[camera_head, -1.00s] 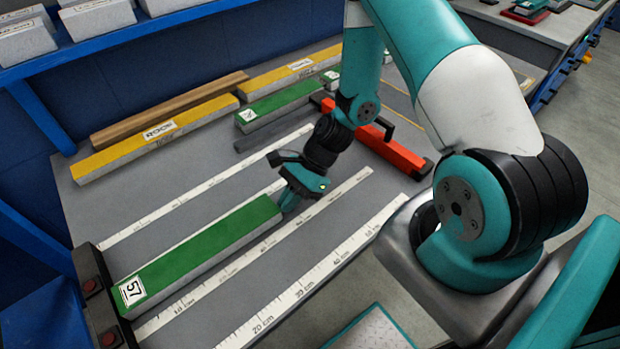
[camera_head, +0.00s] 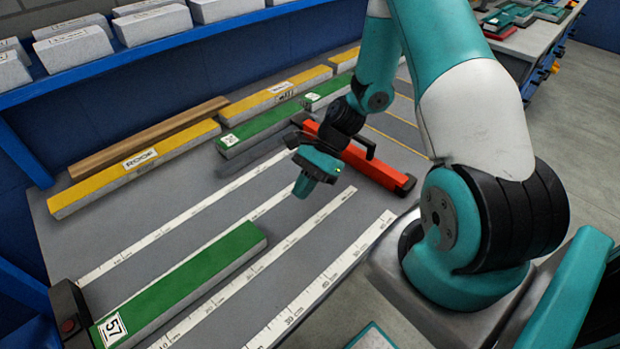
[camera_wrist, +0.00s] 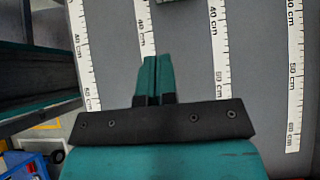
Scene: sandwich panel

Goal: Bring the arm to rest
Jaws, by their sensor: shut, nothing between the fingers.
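My gripper (camera_head: 304,187) hangs over the grey table, above the white measuring strips. Its teal fingers (camera_wrist: 152,75) are together in the wrist view, with nothing between them. The green-topped panel marked 57 (camera_head: 190,278) lies on the table to the lower left of the gripper, apart from it. The panel's near-left end is by a dark stop block (camera_head: 68,312). My arm reaches over the table from the right and is bent downward.
A red-orange bar with a black handle (camera_head: 375,172) lies behind and right of my gripper. Yellow panels (camera_head: 140,165), a second green panel (camera_head: 265,128) and a wooden strip (camera_head: 150,136) lie at the back. A blue shelf (camera_head: 150,55) holds several grey blocks. Bare table surrounds the measuring strips (camera_head: 300,250).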

